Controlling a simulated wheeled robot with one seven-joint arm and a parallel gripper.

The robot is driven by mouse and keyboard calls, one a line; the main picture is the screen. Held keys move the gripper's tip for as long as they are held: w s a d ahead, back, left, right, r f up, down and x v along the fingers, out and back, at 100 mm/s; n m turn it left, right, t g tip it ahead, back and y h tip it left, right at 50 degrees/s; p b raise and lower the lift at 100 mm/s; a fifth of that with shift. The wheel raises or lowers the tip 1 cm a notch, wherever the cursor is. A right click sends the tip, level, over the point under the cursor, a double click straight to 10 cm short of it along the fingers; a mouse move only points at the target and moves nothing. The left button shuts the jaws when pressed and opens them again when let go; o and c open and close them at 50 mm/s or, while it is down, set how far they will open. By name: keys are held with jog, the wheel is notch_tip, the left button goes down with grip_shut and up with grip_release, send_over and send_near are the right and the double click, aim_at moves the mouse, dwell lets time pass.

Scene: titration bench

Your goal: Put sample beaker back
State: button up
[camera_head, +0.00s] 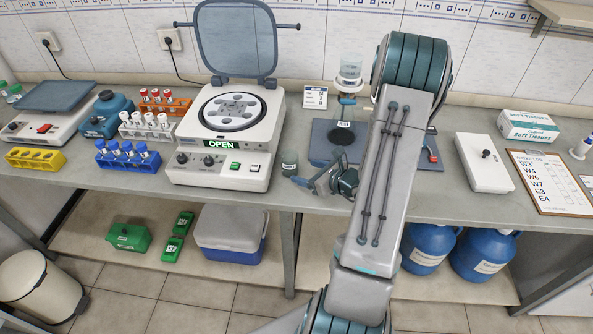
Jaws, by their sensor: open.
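A clear glass vessel (349,76) is held up at the back, above a dark blue titration base (321,140) with a black round spot. A white label (344,124) shows above this base. My arm hides the base's middle.
The centrifuge (216,174) stands open at left, with tube racks (128,158) beside it. A small display (315,97) stands behind. At right are a white box (484,162), a tissue box (528,126) and a clipboard (552,181). Blue jugs (482,255) stand below.

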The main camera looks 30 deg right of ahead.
jog(key=v, duration=0.4)
jog(key=shift+s+r, duration=0.15)
jog(key=shift+s, duration=0.05)
jog(key=s+a+r+n+g+y, duration=0.1)
jog(key=s+a+r+n+g, duration=0.2)
jog(key=a+n, duration=0.35)
jog(key=s+a+r+n+g+y, duration=0.1)
jog(key=a+r+n+g+y, duration=0.15)
jog(key=a+r+n, duration=0.35)
jog(key=s+a+r+n+g+y, duration=0.1)
jog(key=s+a+r+n+g, duration=0.15)
jog(key=a+n+g, duration=0.35)
jog(key=s+r+n+t+h, duration=0.2)
jog(key=s+r+n+h, duration=0.4)
jog(key=s+n+h, duration=0.3)
jog(key=shift+a+r+n, duration=0.3)
jog(key=shift+a+n, duration=0.15)
jog(key=shift+n, duration=1.9)
